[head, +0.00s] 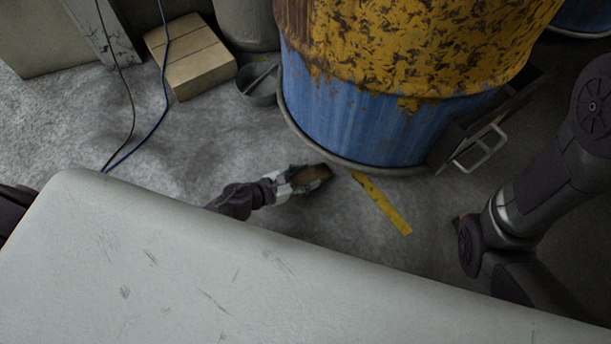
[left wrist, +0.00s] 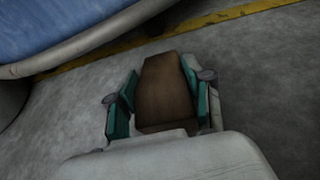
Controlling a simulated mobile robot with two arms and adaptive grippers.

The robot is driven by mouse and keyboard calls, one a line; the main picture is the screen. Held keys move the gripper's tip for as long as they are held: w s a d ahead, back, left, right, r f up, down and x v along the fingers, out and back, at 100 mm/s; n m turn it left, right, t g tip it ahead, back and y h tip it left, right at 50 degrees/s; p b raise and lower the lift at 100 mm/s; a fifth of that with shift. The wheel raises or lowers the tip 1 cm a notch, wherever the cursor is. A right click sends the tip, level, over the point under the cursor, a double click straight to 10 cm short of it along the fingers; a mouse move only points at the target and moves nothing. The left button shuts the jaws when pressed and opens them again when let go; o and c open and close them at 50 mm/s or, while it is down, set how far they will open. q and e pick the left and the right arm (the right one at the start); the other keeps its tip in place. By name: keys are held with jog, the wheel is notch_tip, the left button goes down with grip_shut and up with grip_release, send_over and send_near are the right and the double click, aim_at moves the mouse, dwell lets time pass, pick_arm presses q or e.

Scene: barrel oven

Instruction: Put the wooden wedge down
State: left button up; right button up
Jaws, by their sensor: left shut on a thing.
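The wooden wedge (left wrist: 165,90) is a brown block, and it sits between the green-padded fingers of my left gripper (left wrist: 162,98) in the left wrist view. In the head view my left gripper (head: 303,180) is low near the floor, beside the base of the barrel, with the brown wedge (head: 312,174) in its jaws. The gripper is shut on the wedge. I cannot tell whether the wedge touches the floor. My right arm shows at the right of the head view, but its gripper is not visible.
A blue and yellow rusty barrel (head: 350,120) stands just behind the wedge. A yellow strip (head: 382,204) lies on the floor to the right. A metal handle (head: 480,148) juts out at the barrel's right. A wooden box (head: 190,58) and cables lie at the left. Grey floor (head: 205,135) is clear left of the gripper.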

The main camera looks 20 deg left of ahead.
pick_arm(q)
jog(key=o, duration=0.8)
jog(key=shift+f, duration=0.15)
jog(key=o, duration=0.4)
jog(key=shift+r, duration=0.2)
jog(key=shift+s+a+r+p, duration=0.15)
jog(key=shift+s+p, duration=0.1)
jog(key=shift+p, duration=0.05)
jog(key=p+v, duration=0.3)
jog(key=v, duration=0.8)
jog(key=shift+a+r+p, duration=0.1)
jog(key=shift+r+p, duration=0.05)
jog(key=shift+p, duration=0.15)
